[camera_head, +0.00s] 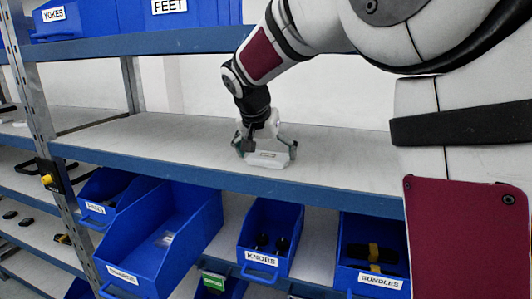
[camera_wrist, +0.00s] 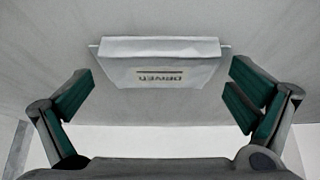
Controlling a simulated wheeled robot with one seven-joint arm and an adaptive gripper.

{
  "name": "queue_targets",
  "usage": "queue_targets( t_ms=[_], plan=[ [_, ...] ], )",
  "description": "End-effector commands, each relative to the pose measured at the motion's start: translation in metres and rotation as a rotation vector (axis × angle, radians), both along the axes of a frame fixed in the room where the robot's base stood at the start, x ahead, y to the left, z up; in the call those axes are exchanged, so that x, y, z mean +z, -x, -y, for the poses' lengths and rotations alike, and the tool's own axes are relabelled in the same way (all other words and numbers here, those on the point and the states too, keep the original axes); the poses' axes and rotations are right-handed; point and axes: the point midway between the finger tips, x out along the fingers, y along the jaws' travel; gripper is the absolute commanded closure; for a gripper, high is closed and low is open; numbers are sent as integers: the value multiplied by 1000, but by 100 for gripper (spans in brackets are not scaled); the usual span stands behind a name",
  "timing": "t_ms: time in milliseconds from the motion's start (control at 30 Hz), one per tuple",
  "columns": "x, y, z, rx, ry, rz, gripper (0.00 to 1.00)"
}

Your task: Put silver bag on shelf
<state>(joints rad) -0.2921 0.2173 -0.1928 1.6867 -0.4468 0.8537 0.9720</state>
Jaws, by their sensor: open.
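The silver bag (camera_head: 267,160) lies on the middle shelf (camera_head: 340,168), close to its front edge. In the wrist view the bag (camera_wrist: 160,68) is pale grey-white with a dark printed label that appears upside down. My gripper (camera_head: 265,148) is just above and behind the bag, pointing down to the shelf. In the wrist view my gripper (camera_wrist: 162,92) has its two green-padded fingers spread wide, with a clear gap between each finger and the bag. Nothing is held between the fingers.
An upper shelf holds the FEET bin (camera_head: 190,14) and the YOKES bin (camera_head: 80,18). A metal upright (camera_head: 48,130) stands at left. The middle shelf is otherwise bare around the bag.

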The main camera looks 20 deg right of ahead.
Motion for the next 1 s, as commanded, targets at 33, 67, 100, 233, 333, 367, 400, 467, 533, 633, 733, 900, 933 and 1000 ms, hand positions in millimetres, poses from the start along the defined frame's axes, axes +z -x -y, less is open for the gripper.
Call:
queue_targets(
  t_ms=[33, 67, 100, 233, 333, 367, 400, 467, 533, 633, 733, 900, 933, 1000],
  plan=[
    [1, 0, 0, 0, 0, 0, 0],
    [1, 0, 0, 0, 0, 0, 0],
    [3, 0, 0, 1, 0, 1, 0],
    [15, 5, -5, 1, -1, 5, 0],
    [31, 12, -11, 2, -1, 6, 0],
    [36, 15, -13, 2, -1, 6, 0],
    [43, 19, -16, 2, -2, 7, 0],
    [54, 25, -20, 3, -2, 6, 0],
    [66, 31, -24, 1, -1, 5, 0],
    [81, 39, -30, 1, -1, 4, 0],
    [92, 45, -34, 1, 0, 3, 0],
    [102, 53, -37, 4, -1, -1, 0],
    [103, 56, -36, 8, -1, -3, 0],
    [102, 66, -32, 27, -5, -12, 0]
  ],
)
